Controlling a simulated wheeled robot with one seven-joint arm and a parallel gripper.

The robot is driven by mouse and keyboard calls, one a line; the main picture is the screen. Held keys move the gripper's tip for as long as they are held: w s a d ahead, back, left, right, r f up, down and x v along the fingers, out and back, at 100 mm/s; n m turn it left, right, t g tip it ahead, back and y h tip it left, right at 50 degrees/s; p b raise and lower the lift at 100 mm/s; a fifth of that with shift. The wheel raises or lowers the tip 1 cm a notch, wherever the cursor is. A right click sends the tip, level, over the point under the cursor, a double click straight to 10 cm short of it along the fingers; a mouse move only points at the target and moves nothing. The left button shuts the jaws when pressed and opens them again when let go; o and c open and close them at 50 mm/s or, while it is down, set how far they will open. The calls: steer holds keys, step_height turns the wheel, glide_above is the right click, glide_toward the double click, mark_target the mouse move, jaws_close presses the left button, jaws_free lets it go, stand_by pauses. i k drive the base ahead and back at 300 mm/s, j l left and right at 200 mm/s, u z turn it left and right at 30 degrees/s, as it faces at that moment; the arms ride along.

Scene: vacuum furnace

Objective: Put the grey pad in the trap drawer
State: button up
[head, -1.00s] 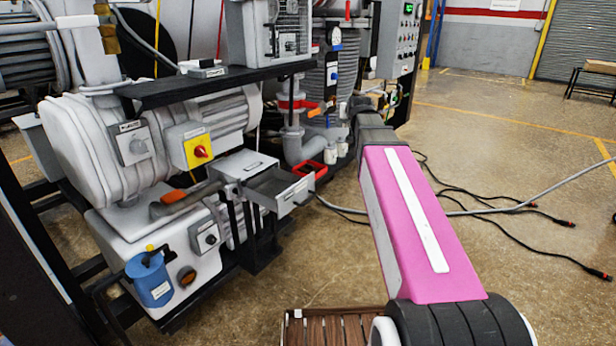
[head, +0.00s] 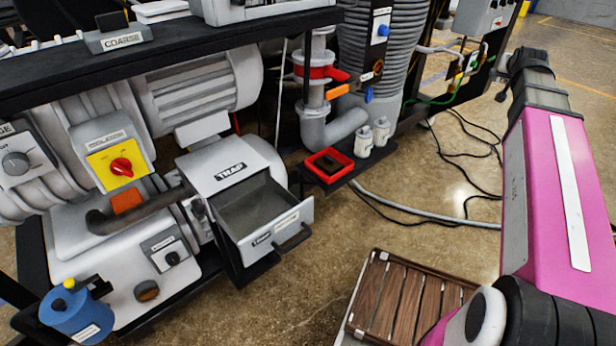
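The trap drawer (head: 278,232) is pulled open from the white housing labelled TRAP (head: 228,168). Its front has a dark handle, and its grey interior shows no separate object that I can make out. I cannot identify the grey pad with certainty. A pale, flat stack (head: 160,10) lies on the black shelf behind the COARSE label block, and a dark block sits in a red tray (head: 345,174) right of the drawer. My pink arm crosses the right side, clear of the drawer; my gripper does not show.
A slatted wooden platform (head: 408,300) is at bottom centre-right. A blue canister (head: 75,312) stands at lower left. The black shelf (head: 200,45) overhangs the pump. A grey hose and black cables lie on the floor, with clear floor between drawer and platform.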

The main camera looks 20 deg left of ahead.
mark_target(258, 217)
steer(key=i+l, duration=0.65)
steer(key=l+u, duration=0.3)
steer(key=i+l+u, duration=0.1)
steer(key=l+u, duration=0.35)
steer(key=u, duration=0.35)
steer(key=k+u, duration=0.15)
steer(key=u, duration=0.25)
steer(key=l+u, duration=0.15)
steer(key=u, duration=0.3)
steer(key=k+u, duration=0.15)
steer(key=u, duration=0.3)
steer(key=k+u, duration=0.1)
steer(key=u, duration=0.3)
steer(key=k+u, duration=0.1)
steer(key=u, duration=0.35)
steer(key=i+j+z, duration=0.15)
steer(key=i+j, duration=0.3)
steer(key=i+j+z, duration=0.3)
steer(key=i, duration=0.15)
